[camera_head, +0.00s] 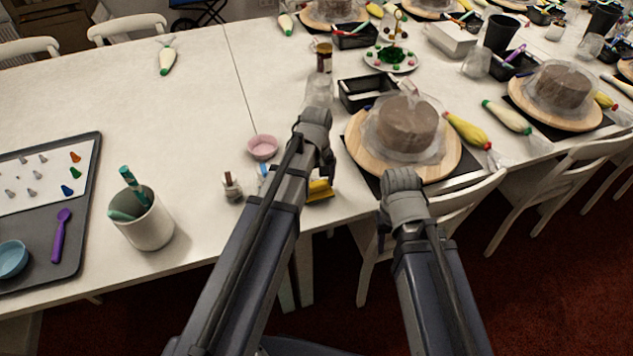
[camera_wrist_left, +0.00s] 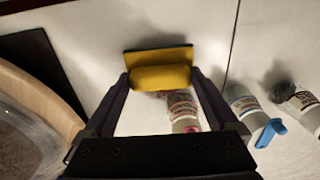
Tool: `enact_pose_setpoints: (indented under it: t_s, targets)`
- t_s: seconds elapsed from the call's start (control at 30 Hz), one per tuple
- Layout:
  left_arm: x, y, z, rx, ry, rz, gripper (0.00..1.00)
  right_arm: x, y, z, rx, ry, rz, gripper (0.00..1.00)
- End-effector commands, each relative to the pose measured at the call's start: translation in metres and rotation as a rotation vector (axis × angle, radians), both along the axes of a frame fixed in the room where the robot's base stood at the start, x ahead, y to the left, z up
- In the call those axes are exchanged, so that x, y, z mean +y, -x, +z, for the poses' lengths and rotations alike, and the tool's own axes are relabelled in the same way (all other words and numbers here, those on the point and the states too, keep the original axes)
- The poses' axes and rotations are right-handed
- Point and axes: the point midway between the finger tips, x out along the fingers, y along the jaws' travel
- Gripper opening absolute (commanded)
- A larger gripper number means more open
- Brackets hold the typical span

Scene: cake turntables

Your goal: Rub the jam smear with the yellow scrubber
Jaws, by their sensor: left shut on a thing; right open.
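The yellow scrubber (camera_head: 319,188) is held low over the white table near its front edge, left of the cake board. My left gripper (camera_wrist_left: 160,78) is shut on the scrubber, which spans between its fingertips in the left wrist view. The scrubber has a yellow block on a darker flat pad. Whether the pad touches the table I cannot tell. My right gripper (camera_head: 383,228) is at the table's front edge, below the cake board; it is open, largely hidden by its own arm. I cannot make out the jam smear; my left arm and the scrubber cover part of the table.
Small bottles (camera_wrist_left: 183,108) stand close to the scrubber. A pink bowl (camera_head: 263,147) and a cup (camera_head: 147,220) are to the left. A wooden cake board (camera_head: 448,160) with a wrapped cake is to the right. Chairs line the front edge.

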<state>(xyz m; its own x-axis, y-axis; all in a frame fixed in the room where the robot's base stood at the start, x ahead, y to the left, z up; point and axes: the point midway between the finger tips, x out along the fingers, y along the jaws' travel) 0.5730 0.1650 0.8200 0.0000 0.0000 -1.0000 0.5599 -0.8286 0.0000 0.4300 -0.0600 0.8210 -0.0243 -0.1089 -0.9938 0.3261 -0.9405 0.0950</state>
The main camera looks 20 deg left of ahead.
Motion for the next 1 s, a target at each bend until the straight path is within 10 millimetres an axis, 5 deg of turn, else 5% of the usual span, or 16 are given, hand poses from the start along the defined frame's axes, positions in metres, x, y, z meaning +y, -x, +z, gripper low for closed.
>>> enact_pose_setpoints:
  t_s: [1.0]
  targets:
    - [0.001,-0.002,-0.016,0.0,0.0,0.0,0.48,0.0,0.0,-0.016,0.0,0.0,0.0,0.45]
